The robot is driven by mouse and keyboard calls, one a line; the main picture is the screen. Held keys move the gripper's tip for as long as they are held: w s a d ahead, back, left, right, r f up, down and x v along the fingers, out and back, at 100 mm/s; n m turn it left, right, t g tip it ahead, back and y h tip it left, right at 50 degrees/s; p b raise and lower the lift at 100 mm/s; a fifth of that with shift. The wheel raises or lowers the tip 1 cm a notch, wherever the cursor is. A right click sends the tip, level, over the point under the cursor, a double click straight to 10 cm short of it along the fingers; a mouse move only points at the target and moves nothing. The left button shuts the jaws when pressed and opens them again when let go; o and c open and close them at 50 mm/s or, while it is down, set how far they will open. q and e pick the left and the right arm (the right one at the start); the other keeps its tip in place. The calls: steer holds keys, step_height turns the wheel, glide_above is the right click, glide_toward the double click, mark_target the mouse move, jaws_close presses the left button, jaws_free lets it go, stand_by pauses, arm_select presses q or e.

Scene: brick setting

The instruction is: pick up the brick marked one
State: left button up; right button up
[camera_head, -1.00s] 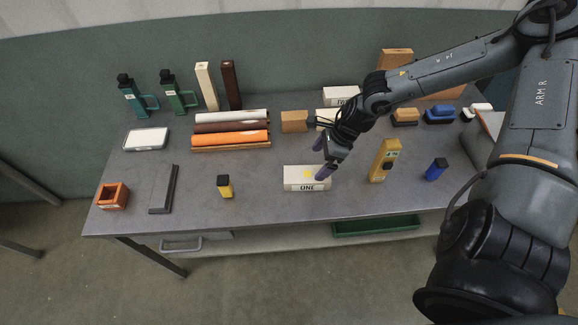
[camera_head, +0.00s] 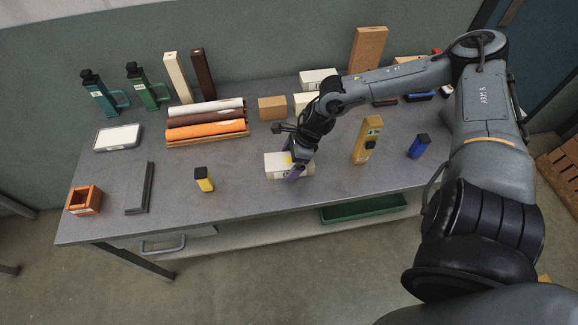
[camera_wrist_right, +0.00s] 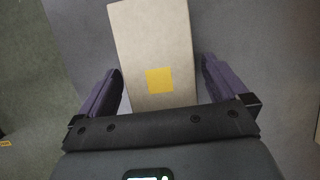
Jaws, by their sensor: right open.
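The brick marked one is a pale block (camera_head: 275,165) lying near the front edge of the table, partly hidden by my right gripper in the head view. Its label face is not readable now; an earlier head frame shows "ONE" on it. In the right wrist view the brick (camera_wrist_right: 152,45) has a yellow square on its top and lies between the two purple fingers. My right gripper (camera_head: 292,168) is open around the brick, with a gap on each side (camera_wrist_right: 160,88). My left gripper is not in view.
A yellow upright tool (camera_head: 367,140) stands right of the brick, and a small yellow-black item (camera_head: 203,180) lies to its left. Behind are a cardboard-coloured block (camera_head: 272,108) and stacked rolls (camera_head: 207,132). The grey table (camera_head: 235,200) is clear around the brick's left side.

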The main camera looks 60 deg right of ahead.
steer(key=shift+w+a+f, duration=0.1)
steer(key=shift+w+f, duration=0.05)
steer(key=shift+f, duration=0.35)
steer(key=c, duration=1.3)
steer(key=shift+r, duration=0.15)
